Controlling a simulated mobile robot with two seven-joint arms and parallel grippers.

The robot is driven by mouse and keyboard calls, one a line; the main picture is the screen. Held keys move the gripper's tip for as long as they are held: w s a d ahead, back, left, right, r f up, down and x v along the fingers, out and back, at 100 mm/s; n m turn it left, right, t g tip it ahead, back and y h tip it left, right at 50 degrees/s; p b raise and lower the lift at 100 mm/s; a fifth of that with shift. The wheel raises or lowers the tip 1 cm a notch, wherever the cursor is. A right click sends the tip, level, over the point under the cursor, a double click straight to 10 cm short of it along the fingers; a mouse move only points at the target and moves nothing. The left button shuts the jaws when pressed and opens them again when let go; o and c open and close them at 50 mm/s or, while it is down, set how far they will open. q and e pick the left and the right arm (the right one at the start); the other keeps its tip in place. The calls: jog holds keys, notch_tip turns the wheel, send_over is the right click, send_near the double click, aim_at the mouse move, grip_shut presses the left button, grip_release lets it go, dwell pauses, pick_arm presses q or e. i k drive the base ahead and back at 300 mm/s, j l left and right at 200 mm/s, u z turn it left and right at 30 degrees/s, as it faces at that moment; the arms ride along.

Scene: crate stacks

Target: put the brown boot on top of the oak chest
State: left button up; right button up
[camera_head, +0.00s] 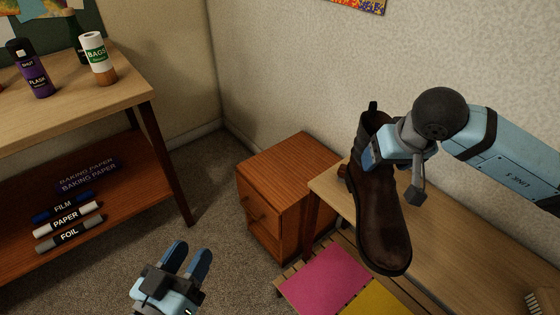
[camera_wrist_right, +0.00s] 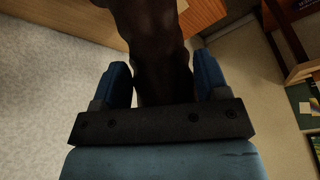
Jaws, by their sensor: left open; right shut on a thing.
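The brown boot (camera_head: 383,225) hangs in the head view, shaft up and toe toward the lower right. My right gripper (camera_head: 376,156) is shut on its shaft. In the right wrist view the boot (camera_wrist_right: 155,40) sits between the two blue fingers. The oak chest (camera_head: 290,160) is a small reddish-brown cabinet with drawers in the middle of the head view, its visible top bare. The boot is to its right in the picture and not over it. My left gripper (camera_head: 188,258) is open and empty, low in front of the chest.
A light wooden table (camera_head: 450,240) stands right of the chest, partly behind the boot. Pink (camera_head: 322,280) and yellow (camera_head: 378,300) panels lie below its edge. A shelf unit (camera_head: 75,118) at left holds a purple can (camera_head: 35,80), a bags roll (camera_head: 95,50) and several boxed rolls.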

aim_at(278, 167)
jog(key=i+j+u, duration=0.6)
jog(key=i, duration=0.25)
